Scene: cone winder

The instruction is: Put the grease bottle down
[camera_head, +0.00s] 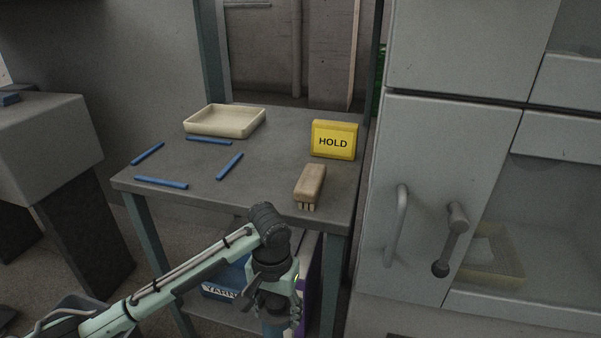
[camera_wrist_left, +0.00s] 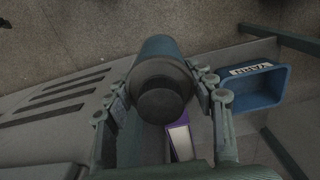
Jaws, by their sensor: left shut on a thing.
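My left gripper (camera_head: 277,308) is low in front of the table, below the level of its top. In the left wrist view its two fingers (camera_wrist_left: 160,90) are closed on either side of the grease bottle (camera_wrist_left: 160,52), a dark blue-grey cylinder with a black round end toward the camera. In the head view only a small blue part of the bottle (camera_head: 272,329) shows under the gripper, at the bottom edge. The bottle is held. My right gripper is not in view.
The table (camera_head: 200,170) carries a cream tray (camera_head: 225,121), several blue sticks (camera_head: 161,182), a wooden brush (camera_head: 310,184) and a yellow HOLD sign (camera_head: 334,140). Its front middle is clear. A blue YARN bin (camera_wrist_left: 262,86) and a purple-spined item (camera_wrist_left: 181,143) are below. A grey cabinet (camera_head: 430,150) stands right.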

